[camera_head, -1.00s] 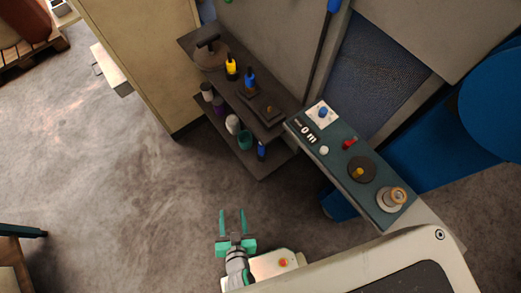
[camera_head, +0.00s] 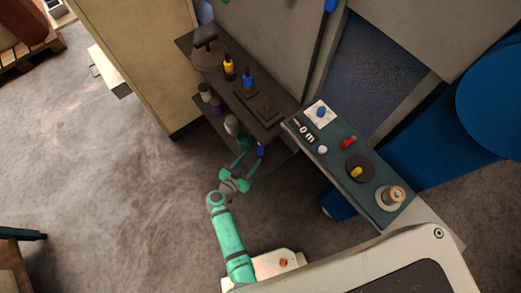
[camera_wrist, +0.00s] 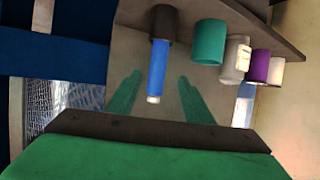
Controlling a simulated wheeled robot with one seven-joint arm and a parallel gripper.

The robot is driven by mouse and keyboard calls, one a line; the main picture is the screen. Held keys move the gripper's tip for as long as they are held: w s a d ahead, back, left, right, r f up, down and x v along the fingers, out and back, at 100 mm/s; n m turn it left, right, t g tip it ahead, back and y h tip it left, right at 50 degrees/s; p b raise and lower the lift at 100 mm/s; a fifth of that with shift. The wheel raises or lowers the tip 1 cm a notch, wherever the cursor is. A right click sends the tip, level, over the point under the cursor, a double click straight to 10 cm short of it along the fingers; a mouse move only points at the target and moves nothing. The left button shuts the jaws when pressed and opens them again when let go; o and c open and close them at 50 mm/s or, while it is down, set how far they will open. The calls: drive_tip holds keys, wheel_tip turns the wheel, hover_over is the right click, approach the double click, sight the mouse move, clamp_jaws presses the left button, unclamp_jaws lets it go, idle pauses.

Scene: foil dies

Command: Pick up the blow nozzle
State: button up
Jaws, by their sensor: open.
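The likely blow nozzle is a slim blue cylinder (camera_head: 260,149) on the lower shelf, at the end nearest the console. In the wrist view, this blue cylinder (camera_wrist: 157,70) has a dark collar at the top of the picture and a pale tip at the bottom. My gripper (camera_head: 251,158) is open and empty at the lower shelf's front edge. In the wrist view, the fingers of my gripper (camera_wrist: 160,76) appear either side of the blue cylinder, with gaps. I cannot tell how deep it lies between them.
A teal cup (camera_wrist: 207,42), a white cup (camera_wrist: 234,60) and a purple cup (camera_wrist: 260,66) stand in a row beside it. The upper shelf (camera_head: 220,82) overhangs them and holds yellow and blue items. The console (camera_head: 332,165) stands to the right.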

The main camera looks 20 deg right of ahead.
sight(259, 151)
drive_tip(key=x, duration=0.9)
drive_tip(key=shift+d+f, duration=0.15)
drive_tip(key=shift+d, duration=0.1)
clamp_jaws()
